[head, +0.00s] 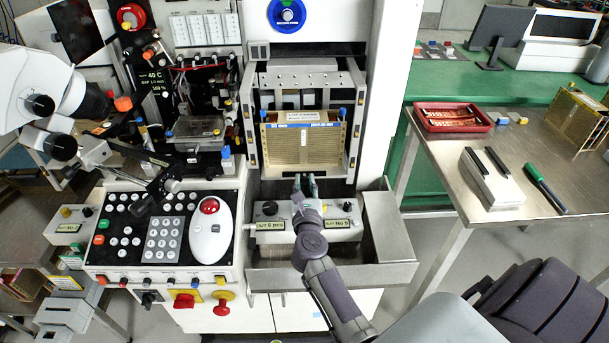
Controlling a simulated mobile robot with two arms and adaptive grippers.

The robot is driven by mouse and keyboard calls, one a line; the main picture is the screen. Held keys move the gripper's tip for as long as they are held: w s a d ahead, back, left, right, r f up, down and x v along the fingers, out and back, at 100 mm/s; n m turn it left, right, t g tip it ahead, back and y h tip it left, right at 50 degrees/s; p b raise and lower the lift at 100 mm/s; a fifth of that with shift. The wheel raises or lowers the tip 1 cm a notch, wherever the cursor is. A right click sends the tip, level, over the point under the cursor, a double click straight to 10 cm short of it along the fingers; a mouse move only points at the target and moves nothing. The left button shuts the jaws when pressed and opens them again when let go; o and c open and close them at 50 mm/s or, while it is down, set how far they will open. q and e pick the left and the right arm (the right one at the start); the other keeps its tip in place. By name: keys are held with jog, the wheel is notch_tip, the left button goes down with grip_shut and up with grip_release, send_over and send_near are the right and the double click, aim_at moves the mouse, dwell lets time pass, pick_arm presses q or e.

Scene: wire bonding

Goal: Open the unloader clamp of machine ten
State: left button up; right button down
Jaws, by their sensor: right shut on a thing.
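The unloader bay (247,130) is an upright white frame in the middle of the machine front. A gold slotted magazine (300,148) with a pale label and a blue strip stands in it. Small blue knobs sit at its upper corners. My right gripper (305,183) reaches up from below to the bay's lower front edge, just under the magazine. Its fingers are shut on a small part there, probably the unloader clamp, which the fingers hide. My left gripper is not in view. I cannot read a machine number ten.
A control panel with keypad (163,238) and white trackball unit (211,228) is left of my right arm. A pale box (343,228) with labels and a metal tray (388,230) lie around my wrist. A steel table (530,150) with a red tray (452,118) stands at right.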

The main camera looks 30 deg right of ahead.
jog(key=shift+f, duration=0.15)
jog(key=c, duration=1)
grip_release()
jog(key=shift+s, duration=0.1)
jog(key=v, duration=1.2)
jog(key=shift+a, duration=0.15)
